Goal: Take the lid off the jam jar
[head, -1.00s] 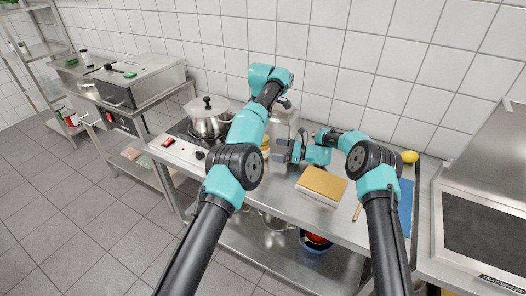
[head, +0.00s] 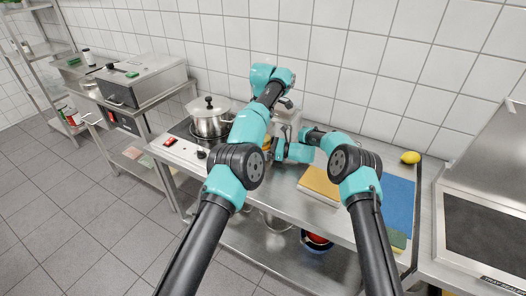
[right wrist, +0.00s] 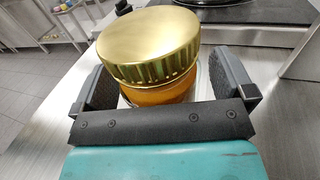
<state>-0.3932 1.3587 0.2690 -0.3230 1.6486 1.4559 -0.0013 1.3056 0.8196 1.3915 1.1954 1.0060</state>
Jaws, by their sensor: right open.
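The jam jar (right wrist: 160,92) has orange contents and a wide, ribbed gold lid (right wrist: 148,42) on top. In the right wrist view it is between the two dark fingers of my right gripper (right wrist: 166,90), which is open around the jar's body below the lid. In the head view a small yellow-orange part of the jar (head: 266,143) shows beside my left arm. My right gripper (head: 279,151) is close to it, partly hidden. My left arm reaches over toward the wall and bends down above the jar; its fingers cannot be made out clearly.
A pot (head: 209,116) stands on a hob left of the jar. A yellow-topped block (head: 319,184) lies right of it on the steel counter. A blue mat (head: 396,205) and a lemon (head: 410,157) are at the right. A tiled wall closes the back.

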